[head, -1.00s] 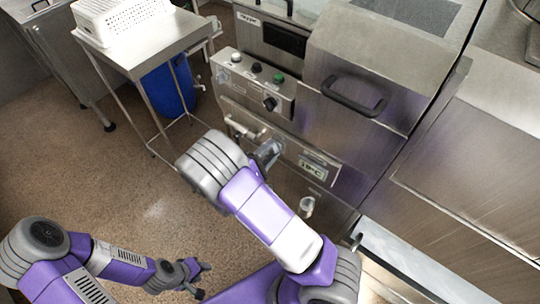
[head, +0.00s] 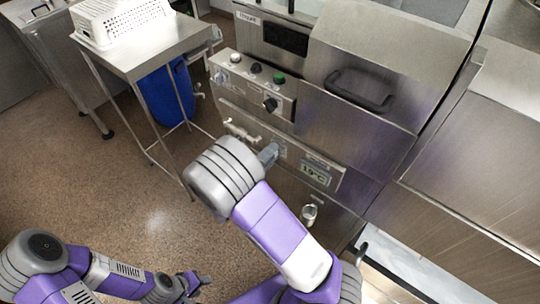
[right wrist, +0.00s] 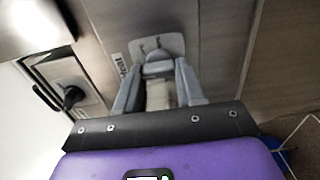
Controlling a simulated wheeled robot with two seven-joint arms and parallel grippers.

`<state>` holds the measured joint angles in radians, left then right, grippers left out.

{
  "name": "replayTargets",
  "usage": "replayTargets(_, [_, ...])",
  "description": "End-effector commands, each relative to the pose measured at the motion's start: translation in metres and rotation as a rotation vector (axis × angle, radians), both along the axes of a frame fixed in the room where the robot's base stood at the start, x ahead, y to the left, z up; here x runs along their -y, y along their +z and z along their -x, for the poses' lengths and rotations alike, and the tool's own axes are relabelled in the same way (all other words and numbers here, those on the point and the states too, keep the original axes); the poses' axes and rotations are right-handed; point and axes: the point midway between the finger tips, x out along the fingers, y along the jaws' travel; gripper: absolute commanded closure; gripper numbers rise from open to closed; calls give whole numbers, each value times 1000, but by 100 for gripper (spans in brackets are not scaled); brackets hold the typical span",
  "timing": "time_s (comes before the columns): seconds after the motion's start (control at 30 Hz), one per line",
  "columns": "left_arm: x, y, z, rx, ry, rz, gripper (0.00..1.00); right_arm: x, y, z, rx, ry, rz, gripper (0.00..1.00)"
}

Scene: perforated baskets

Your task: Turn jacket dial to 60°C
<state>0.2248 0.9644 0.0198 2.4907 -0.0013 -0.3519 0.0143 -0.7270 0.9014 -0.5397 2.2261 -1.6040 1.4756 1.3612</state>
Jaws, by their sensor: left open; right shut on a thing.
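The jacket dial (right wrist: 158,66) is a grey knob on a light plate on the machine's steel front, seen in the right wrist view. My right gripper (right wrist: 160,88) is shut on it, with one finger at each side. In the head view my right gripper (head: 268,154) is at the lower front panel, and my wrist and fingers mostly hide the dial. My left gripper (head: 204,283) is open and empty, low over the floor, far from the machine.
A dark handle (head: 358,90) is on the lid. A steel table (head: 150,42) with a white perforated basket (head: 118,20) stands left, by a blue barrel (head: 168,92). Floor (head: 80,170) is clear at left.

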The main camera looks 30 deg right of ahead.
Motion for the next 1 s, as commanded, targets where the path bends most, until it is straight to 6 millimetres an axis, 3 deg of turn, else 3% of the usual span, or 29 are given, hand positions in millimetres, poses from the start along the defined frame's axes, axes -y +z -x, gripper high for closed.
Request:
replayTargets(0.2, [0,0,0,0,0,0,57,-1,-1,0,-2,3,-2,92])
replayTargets(0.23, [0,0,0,0,0,0,57,-1,-1,0,-2,3,-2,60])
replayTargets(0.4, [0,0,0,0,0,0,57,-1,0,0,-2,2,-1,36])
replayTargets(0.73, [0,1,0,0,0,0,57,-5,0,1,-2,2,1,36])
replayTargets(1.0, [0,8,0,0,0,0,57,-44,1,17,-3,6,1,36])
